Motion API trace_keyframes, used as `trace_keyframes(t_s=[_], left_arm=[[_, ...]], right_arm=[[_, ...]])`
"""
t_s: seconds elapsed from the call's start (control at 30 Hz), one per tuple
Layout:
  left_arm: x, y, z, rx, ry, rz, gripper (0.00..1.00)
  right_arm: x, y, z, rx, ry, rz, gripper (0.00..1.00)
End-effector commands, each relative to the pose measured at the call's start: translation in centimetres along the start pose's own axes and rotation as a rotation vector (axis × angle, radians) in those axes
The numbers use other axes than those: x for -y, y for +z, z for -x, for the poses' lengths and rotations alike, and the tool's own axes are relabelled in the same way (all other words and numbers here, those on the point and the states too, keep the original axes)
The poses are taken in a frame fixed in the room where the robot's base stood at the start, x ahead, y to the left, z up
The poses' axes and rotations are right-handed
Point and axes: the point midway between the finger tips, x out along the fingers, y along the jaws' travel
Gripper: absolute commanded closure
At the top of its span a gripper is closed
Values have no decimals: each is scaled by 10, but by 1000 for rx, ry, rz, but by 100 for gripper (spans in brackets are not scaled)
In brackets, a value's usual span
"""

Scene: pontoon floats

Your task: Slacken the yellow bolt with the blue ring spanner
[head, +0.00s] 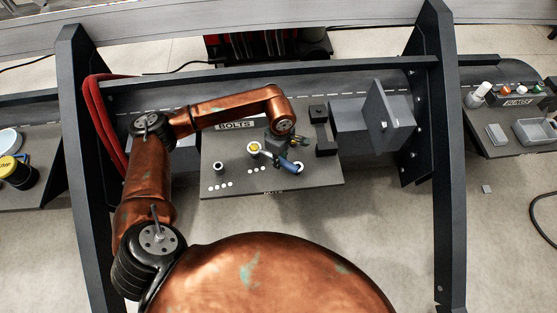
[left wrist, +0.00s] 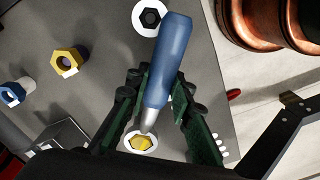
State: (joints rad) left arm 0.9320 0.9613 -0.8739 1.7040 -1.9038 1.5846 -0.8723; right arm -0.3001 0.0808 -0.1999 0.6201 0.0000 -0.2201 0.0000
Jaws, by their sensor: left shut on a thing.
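The yellow bolt (head: 254,147) stands on the dark board marked BOLTS (head: 325,178); in the left wrist view its yellow hex head (left wrist: 141,143) shows inside a pale ring. My left gripper (head: 282,157) is shut on the handle of the blue ring spanner (head: 290,165), to the right of the bolt. In the left wrist view the handle (left wrist: 168,62) lies between the dark green fingers (left wrist: 160,100). Its metal shank runs down to the yellow bolt's head. I cannot tell how fully the spanner's ring sits over the head. My right gripper is not in view.
A dark hex bolt in a white collar (left wrist: 150,18) lies beyond the handle. A yellow hex piece (left wrist: 66,62) and a blue one (left wrist: 12,95) stand to the left. A grey box with an upright plate (head: 380,118) is right of the board. Another fitting (head: 219,167) stands left of the bolt.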

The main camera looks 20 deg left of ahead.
Motion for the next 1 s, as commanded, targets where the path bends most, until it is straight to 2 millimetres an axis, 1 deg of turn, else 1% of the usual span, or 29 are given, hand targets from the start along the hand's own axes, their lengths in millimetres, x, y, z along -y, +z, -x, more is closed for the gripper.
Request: trace_keyframes(t_s=[0.47,0.67,1.0], left_arm=[[-2,-1,0,-3,0,20,100],[-7,-2,0,-3,0,61,100],[-4,-1,0,-3,0,38,100]], right_arm=[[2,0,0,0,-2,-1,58],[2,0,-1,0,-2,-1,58],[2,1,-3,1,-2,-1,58]])
